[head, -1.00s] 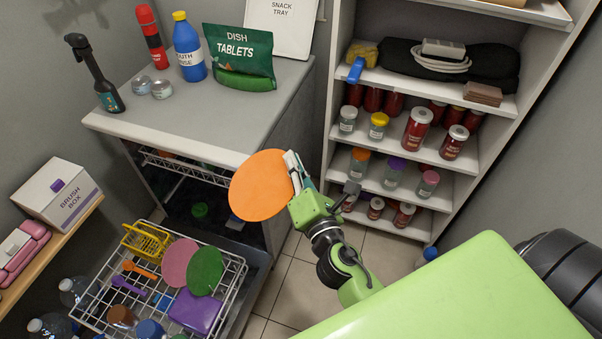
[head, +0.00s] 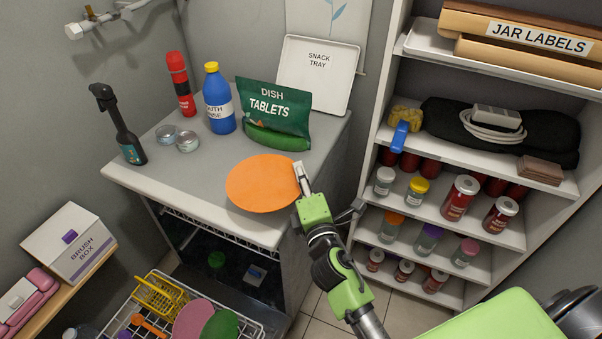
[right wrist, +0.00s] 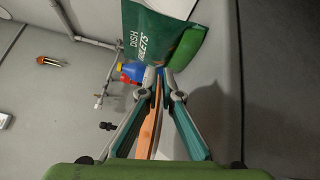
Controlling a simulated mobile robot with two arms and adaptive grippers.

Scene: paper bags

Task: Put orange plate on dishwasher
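The orange plate (head: 262,183) is a flat round disc over the front right part of the dishwasher's grey top (head: 185,188). I cannot tell whether it touches the top. My right gripper (head: 301,178) is shut on the plate's right edge. In the right wrist view, the plate (right wrist: 151,132) shows nearly edge-on between the teal fingers (right wrist: 161,88). The dishwasher's front is open, with a dark inside and its lower rack (head: 250,323) pulled out. My left gripper is not in view.
Behind the plate stand the green dish tablets bag (head: 274,112), the blue bottle (head: 219,103) and the snack tray (head: 318,75). Two small tins (head: 187,141) and a dark spray bottle (head: 122,128) are on the left. A jar shelf (head: 447,200) stands right of my arm.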

